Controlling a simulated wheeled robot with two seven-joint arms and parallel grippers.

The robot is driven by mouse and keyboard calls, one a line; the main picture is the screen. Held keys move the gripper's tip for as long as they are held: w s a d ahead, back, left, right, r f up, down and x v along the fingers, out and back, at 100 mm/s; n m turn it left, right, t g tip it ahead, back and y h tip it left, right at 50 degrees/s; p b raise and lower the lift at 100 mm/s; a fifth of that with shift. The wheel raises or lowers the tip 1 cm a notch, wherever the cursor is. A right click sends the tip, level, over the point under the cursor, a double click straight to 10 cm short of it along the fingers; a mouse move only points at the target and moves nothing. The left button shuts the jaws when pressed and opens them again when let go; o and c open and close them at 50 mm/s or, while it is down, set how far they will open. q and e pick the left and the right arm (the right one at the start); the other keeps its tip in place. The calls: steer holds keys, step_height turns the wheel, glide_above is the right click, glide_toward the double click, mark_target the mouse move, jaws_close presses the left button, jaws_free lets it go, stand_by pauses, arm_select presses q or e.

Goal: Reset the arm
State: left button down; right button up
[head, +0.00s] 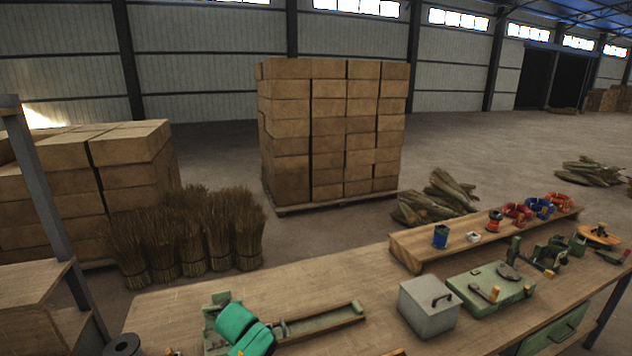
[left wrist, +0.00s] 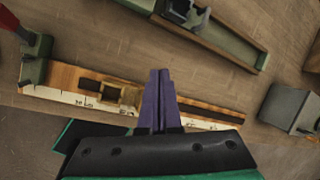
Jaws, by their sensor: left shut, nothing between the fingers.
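In the head view, teal blocks at the bottom of the bench look like part of my left arm, and the fingers are hidden. My right gripper is in neither view.
A green rail fixture (head: 325,323) and a grey metal box (head: 428,304) stand on the bench. A green case (head: 492,288) and a raised wooden shelf (head: 420,250) with coloured items lie to the right. Broom bundles (head: 190,235) and stacked cartons (head: 330,130) stand beyond the bench.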

arm_select(q)
steer(key=s+d+f+n+h, duration=0.1)
steer(key=s+d+f+n, duration=0.25)
steer(key=s+n, duration=0.35)
steer(key=s+a+r+n, duration=0.2)
steer(key=s+a+n, duration=0.2)
steer(key=s+n, duration=0.3)
steer(key=s+a+r+n+g+y, duration=0.1)
steer(key=s+a+r+n, duration=0.1)
steer(key=s+a+n, duration=0.45)
steer(key=s+a+r+n, duration=0.15)
steer(key=s+n, duration=0.25)
steer(key=s, duration=0.5)
step_height(320, 180, down, 30)
steer(key=s+g+b, duration=0.2)
steer(key=s+b, duration=0.1)
steer(key=b, duration=0.4)
steer(key=s+a+f+b, duration=0.2)
steer(key=s+f+b, duration=0.2)
steer(key=s+f, duration=1.2)
step_height(320, 180, down, 3)
steer(key=shift+a+r+g+y+b, duration=0.15)
steer(key=shift+g+y+b, duration=0.15)
steer(key=shift+g+b, duration=0.1)
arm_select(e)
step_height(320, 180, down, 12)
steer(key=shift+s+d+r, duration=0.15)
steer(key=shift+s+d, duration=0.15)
